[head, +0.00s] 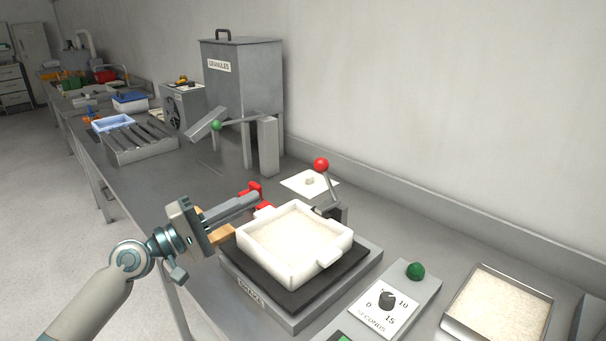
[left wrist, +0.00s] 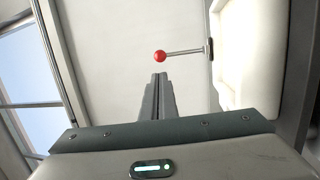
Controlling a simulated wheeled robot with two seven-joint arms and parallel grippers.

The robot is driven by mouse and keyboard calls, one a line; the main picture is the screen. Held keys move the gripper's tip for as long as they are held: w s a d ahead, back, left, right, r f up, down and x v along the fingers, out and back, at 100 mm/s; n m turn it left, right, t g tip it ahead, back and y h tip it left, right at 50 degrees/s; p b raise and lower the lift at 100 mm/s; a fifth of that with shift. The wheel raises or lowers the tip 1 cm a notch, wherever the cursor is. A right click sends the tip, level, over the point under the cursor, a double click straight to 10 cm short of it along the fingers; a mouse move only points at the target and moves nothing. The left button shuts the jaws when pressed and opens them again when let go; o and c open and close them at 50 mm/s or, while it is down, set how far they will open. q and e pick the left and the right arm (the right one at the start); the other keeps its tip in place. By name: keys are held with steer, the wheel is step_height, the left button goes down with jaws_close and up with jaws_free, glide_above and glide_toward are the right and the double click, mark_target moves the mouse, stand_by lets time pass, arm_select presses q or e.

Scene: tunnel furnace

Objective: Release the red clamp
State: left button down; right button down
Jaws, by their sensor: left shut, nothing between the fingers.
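The red clamp (head: 252,187) shows as a small red part at the back left edge of the white square frame (head: 330,240), which holds pale granules. My left gripper (head: 256,197) reaches in from the left. Its fingers are together and empty, with the tips right at the red part in the picture. They hide some of it; I cannot tell whether they touch it. In the left wrist view the shut fingers (left wrist: 157,90) point toward a lever with a red ball (left wrist: 160,56). The red clamp cannot be made out there. My right gripper is not in view.
The frame sits on a black-topped shaker base (head: 296,318). Behind it stands the red-ball lever (head: 321,165). A tan block (head: 222,235) is partly behind my gripper. A timer panel (head: 384,310) and a metal tray (head: 500,305) are at right; a granules hopper (head: 243,75) stands behind.

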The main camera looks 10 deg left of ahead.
arm_select(q)
steer(key=shift+d, duration=0.1)
